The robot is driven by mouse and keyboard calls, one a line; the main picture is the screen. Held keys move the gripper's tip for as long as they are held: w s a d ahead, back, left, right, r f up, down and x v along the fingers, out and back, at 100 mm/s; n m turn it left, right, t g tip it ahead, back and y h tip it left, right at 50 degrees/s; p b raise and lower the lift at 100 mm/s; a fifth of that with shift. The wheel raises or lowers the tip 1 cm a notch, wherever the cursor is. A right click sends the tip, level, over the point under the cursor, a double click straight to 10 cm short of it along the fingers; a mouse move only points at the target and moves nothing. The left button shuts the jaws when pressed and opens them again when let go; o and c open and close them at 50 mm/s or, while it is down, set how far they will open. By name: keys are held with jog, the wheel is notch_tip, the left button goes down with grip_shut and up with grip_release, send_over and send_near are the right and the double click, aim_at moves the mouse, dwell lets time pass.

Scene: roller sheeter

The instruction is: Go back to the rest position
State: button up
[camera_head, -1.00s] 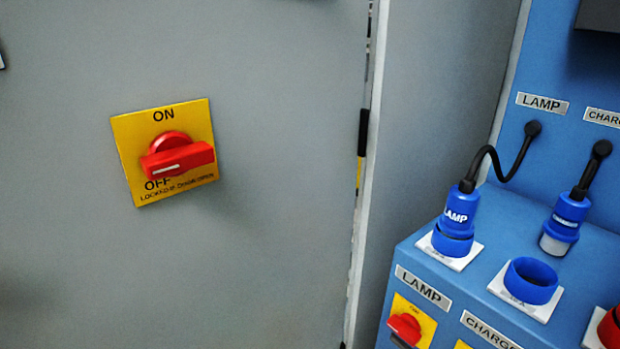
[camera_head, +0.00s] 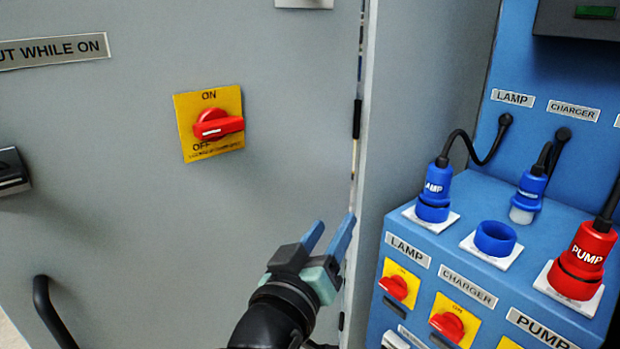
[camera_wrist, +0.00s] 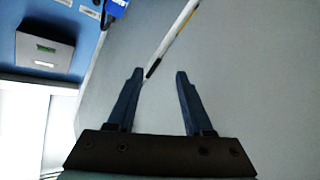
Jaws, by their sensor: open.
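My gripper (camera_head: 327,240) is open and empty, in front of the grey cabinet near its right edge. Its blue fingers point up and to the right in the head view. In the wrist view the two fingers (camera_wrist: 155,75) stand apart with nothing between them but the grey panel behind. A red rotary switch (camera_head: 217,125) on a yellow plate is on the cabinet door, up and left of my gripper and apart from it. Its handle lies roughly level, between the ON and OFF marks.
The blue panel (camera_head: 455,270) stands at the right, with a LAMP plug (camera_head: 435,190) in its socket, an empty CHARGER socket (camera_head: 495,238), a hanging CHARGER plug (camera_head: 530,188) and a red PUMP plug (camera_head: 583,258). A black door handle (camera_head: 50,310) is at lower left.

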jog(key=s+a+r+m+t+y, duration=0.1)
jog(key=s+r+t+y, duration=0.2)
jog(key=s+r+t, duration=0.75)
jog(key=s+a+r+y, duration=0.1)
jog(key=s+r+y, duration=0.3)
jog(key=r, duration=1.4)
notch_tip(320, 180, up, 28)
jog(key=s+p, duration=0.1)
jog(key=p, duration=2.6)
jog(key=shift+s+a, duration=0.3)
jog(key=shift+a, duration=0.05)
